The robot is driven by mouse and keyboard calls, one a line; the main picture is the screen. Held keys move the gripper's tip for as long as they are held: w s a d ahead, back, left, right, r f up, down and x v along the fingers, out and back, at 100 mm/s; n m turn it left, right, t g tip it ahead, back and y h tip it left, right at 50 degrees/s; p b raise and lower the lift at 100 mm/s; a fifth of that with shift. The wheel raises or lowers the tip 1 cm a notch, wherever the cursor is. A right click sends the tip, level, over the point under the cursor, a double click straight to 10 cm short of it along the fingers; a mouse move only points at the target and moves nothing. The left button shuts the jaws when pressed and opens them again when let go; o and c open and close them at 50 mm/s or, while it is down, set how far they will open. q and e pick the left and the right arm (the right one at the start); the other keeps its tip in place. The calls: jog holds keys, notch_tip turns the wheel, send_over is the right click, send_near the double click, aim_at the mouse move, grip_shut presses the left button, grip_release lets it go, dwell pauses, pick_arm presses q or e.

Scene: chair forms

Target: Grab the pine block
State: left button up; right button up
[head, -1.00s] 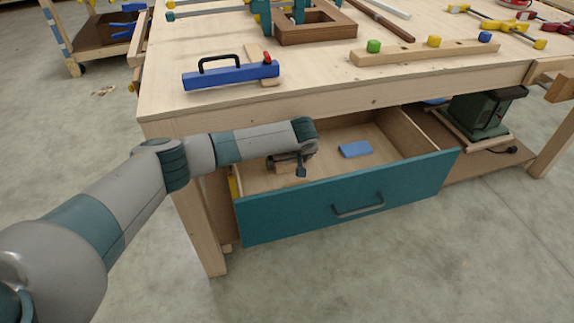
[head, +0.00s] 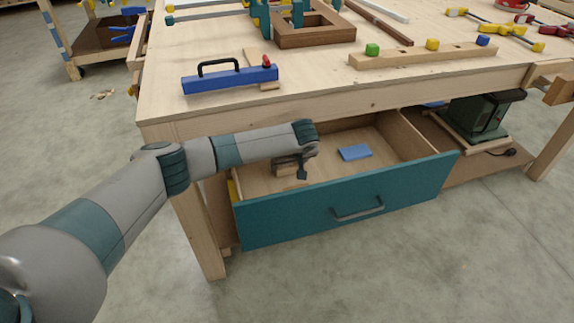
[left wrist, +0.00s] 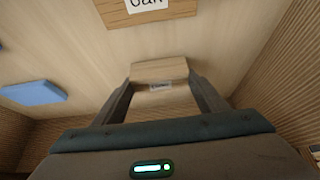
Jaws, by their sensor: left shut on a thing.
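My left gripper (head: 291,172) is inside the open drawer, pointing down. It is shut on a pale wooden block (head: 285,169), taken as the pine block. In the left wrist view the block (left wrist: 160,71) sits between the two fingers (left wrist: 160,100), with a small label too small to read. A second wooden block (left wrist: 120,17) lies on the drawer floor beyond it, with a partly cut-off label that seems to read "Oak". My right gripper is not in view.
The teal-fronted drawer (head: 300,215) is pulled out under the workbench (head: 190,115), its walls close around my gripper. A blue flat piece (head: 355,152) lies in it, also seen in the left wrist view (left wrist: 33,93). The bench top holds a blue handled tool (head: 230,78).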

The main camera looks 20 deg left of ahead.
pick_arm(q)
jog(key=d+r, duration=0.3)
jog(key=d, duration=0.3)
jog(key=d+r, duration=0.4)
jog(key=d, duration=0.3)
jog(key=shift+w+d+r, duration=0.3)
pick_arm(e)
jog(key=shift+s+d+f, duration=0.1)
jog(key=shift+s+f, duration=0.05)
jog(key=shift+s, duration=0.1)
